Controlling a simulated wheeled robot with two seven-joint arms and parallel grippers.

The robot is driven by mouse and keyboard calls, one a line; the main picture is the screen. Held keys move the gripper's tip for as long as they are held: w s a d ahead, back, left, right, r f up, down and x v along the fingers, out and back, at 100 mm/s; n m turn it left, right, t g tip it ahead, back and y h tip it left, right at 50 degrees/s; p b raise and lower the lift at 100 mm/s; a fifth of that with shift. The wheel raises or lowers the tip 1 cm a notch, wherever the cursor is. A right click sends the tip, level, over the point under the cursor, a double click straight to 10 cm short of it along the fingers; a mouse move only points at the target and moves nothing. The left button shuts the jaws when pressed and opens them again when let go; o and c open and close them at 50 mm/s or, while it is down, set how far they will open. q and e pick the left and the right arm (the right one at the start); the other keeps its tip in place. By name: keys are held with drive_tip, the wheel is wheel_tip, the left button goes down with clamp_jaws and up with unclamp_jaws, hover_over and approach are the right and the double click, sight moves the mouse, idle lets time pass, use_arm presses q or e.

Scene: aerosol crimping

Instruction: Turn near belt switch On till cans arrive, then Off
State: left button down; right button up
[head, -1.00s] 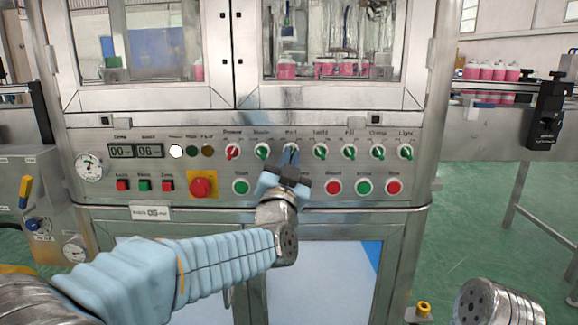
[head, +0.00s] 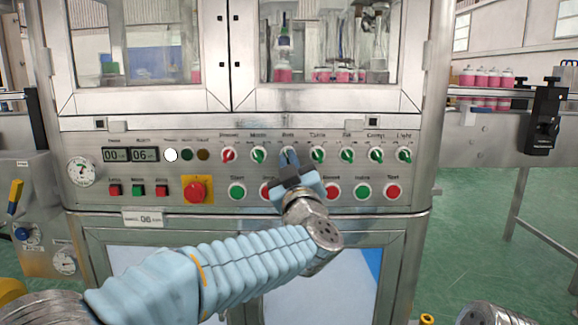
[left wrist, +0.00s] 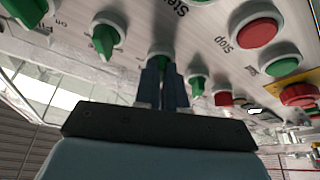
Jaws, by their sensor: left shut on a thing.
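The control panel has a row of green and red rotary switches. My left gripper (head: 289,160) is shut on the third switch from the left in that row; the label above it is too blurred to read surely. In the left wrist view the two fingers (left wrist: 163,85) straddle its green knob (left wrist: 161,60). The fingers cover most of the knob, so its angle is hard to tell. Pink cans (head: 326,74) stand behind the right window of the machine, with one pink can (head: 283,74) apart to their left. My right gripper is out of view.
Below the switches are push buttons, including a green one (head: 237,192), and a red emergency stop (head: 196,190) on yellow. More pink cans (head: 487,78) stand on the conveyor at right. A black bracket (head: 543,120) sticks out there.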

use_arm(q)
drive_tip(key=shift+n+y, duration=0.4)
drive_tip(key=shift+n, duration=0.4)
drive_tip(key=c, duration=1.2)
unclamp_jaws()
drive_tip(key=b+v, duration=0.1)
drive_tip(key=v, duration=1.2)
drive_tip(key=shift+s+d, duration=0.15)
drive_tip(key=shift+s, duration=0.25)
